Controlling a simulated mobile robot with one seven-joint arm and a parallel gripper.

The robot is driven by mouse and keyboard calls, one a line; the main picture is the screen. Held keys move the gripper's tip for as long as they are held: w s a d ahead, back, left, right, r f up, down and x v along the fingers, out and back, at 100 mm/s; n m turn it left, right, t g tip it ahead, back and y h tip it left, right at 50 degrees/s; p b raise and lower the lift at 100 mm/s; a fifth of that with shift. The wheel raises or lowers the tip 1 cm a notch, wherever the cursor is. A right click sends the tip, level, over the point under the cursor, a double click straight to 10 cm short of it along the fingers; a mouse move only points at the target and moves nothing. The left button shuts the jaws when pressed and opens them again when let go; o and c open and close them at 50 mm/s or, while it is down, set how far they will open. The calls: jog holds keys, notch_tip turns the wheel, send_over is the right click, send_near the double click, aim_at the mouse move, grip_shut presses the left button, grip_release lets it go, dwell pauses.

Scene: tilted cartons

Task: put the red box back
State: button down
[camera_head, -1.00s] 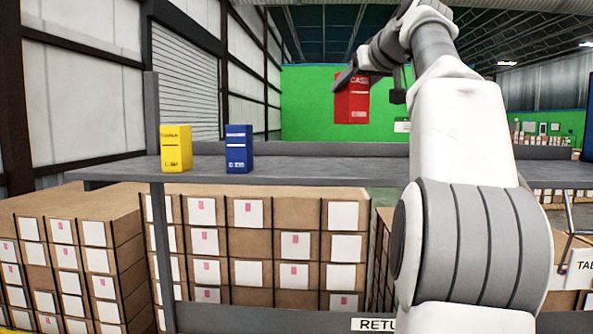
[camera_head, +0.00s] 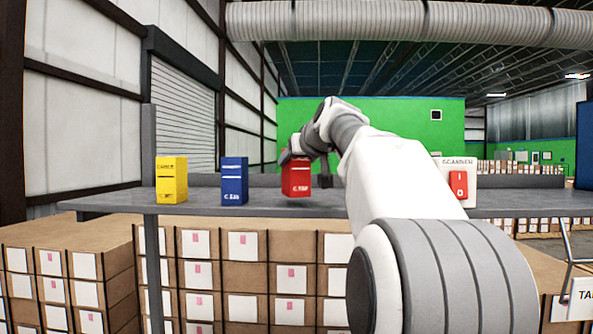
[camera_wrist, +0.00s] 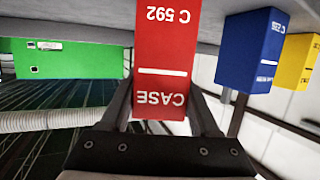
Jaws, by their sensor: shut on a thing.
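The red box (camera_head: 296,180) is upright over the grey shelf (camera_head: 200,212), to the right of the blue box (camera_head: 234,182). My gripper (camera_head: 297,158) is shut on its upper part. In the wrist view, which is upside down, the red box (camera_wrist: 164,60) sits between the two fingers of my gripper (camera_wrist: 163,103). Its lower end is close to the shelf surface (camera_wrist: 85,22); I cannot tell whether it touches. The yellow box (camera_head: 171,181) stands at the far left of the row. A gap separates the red box from the blue box (camera_wrist: 248,50).
A white scanner sign with a red panel (camera_head: 459,184) stands on the shelf to the right, behind my arm. Stacked cartons (camera_head: 245,275) fill the space below. The shelf front between blue and red is clear.

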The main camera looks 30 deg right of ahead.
jog(key=shift+f, duration=0.85)
jog(key=shift+f, duration=0.1)
jog(key=shift+c, duration=0.6)
grip_release()
jog(key=b+v, duration=0.4)
jog(key=v, duration=0.8)
jog(key=shift+d, duration=0.1)
